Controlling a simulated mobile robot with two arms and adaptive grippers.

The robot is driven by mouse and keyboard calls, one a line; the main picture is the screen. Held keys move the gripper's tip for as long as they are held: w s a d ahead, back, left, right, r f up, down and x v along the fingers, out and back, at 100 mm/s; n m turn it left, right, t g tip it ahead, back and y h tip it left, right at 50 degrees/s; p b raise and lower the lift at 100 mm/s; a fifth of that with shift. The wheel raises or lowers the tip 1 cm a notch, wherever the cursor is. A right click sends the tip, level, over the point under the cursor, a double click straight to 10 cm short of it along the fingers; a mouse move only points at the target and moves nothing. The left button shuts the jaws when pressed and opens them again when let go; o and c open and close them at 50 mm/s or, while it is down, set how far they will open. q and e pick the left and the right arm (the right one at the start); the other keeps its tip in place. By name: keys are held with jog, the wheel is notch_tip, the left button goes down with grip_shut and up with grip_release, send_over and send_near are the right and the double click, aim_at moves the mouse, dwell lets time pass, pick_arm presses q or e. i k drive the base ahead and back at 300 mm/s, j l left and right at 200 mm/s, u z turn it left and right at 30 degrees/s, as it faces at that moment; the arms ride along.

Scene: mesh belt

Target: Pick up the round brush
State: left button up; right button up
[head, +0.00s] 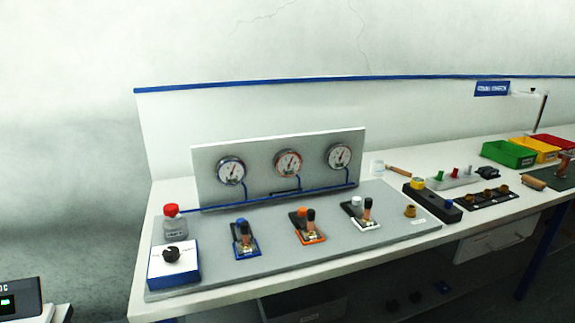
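I cannot pick out the round brush for certain. A thin brown wooden handle (399,170) lies on the bench behind the black block, beside a small clear jar (377,168). A short tan wooden piece (534,183) lies farther right, by the dark green mat. Both are too small to tell whether either is the brush. Neither of my grippers is in view.
A long white bench (305,279) carries a grey panel (200,275) with three gauges and three valve levers. Green (509,154) and yellow (536,148) bins stand at back right.

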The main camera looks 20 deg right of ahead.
aim_at(401, 171)
jog(key=i+l+z, duration=0.45)
jog(key=l, duration=0.4)
jog(key=i+l+z, duration=0.45)
jog(key=i+l, duration=0.15)
jog(key=i, duration=0.2)
jog(key=l+u, duration=0.2)
jog(key=u, duration=0.25)
jog(key=l+u, duration=0.2)
jog(key=u, duration=0.2)
jog(key=l+u, duration=0.2)
jog(key=u, duration=0.25)
jog(key=k, duration=0.05)
